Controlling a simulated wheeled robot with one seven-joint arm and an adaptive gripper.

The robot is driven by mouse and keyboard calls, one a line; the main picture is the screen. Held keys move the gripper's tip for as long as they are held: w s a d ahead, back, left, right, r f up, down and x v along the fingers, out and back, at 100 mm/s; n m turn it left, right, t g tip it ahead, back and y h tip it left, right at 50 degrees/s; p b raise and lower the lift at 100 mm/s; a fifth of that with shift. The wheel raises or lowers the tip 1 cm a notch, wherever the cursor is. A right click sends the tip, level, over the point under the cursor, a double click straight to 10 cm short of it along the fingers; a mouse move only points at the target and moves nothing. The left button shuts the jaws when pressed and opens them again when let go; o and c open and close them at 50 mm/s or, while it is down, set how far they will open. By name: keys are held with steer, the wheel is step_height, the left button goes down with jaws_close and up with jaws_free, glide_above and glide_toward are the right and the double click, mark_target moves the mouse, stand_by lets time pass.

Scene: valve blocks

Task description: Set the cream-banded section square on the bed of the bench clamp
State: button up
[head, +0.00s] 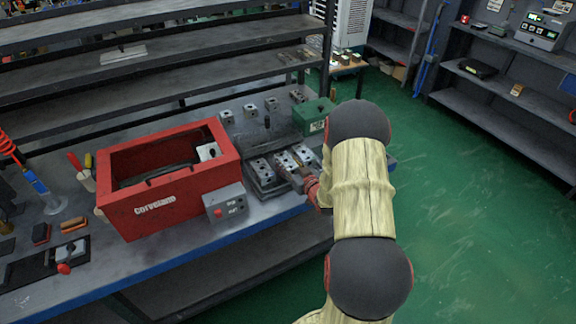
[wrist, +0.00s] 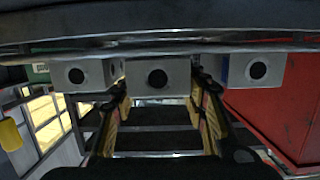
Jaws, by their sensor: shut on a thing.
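My gripper (head: 300,178) is low over the bench at the front of a dark base (head: 262,190) that bears grey blocks. In the wrist view my gripper (wrist: 157,88) has its fingers on both sides of a grey holed block (wrist: 157,68), the middle one of three, and is shut on it. No cream band shows on its visible face, so I cannot tell whether it is the cream-banded section. Similar blocks stand to its left (wrist: 84,74) and right (wrist: 257,67); the right one has a blue side. A low fixture with a red knob (head: 64,268) at lower left may be the bench clamp.
A red open box (head: 160,206) stands left of the blocks, with a grey switch box (head: 225,204) before it. A green box (head: 314,115) stands behind at right. Several loose blocks (head: 250,110) stand along the back. Bare bench shows in front of the red box.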

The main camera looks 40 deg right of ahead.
steer(key=shift+r, duration=0.1)
steer(key=o, duration=1.1)
steer(key=shift+f, duration=0.35)
steer(key=o, duration=0.5)
steer(key=shift+r, duration=0.1)
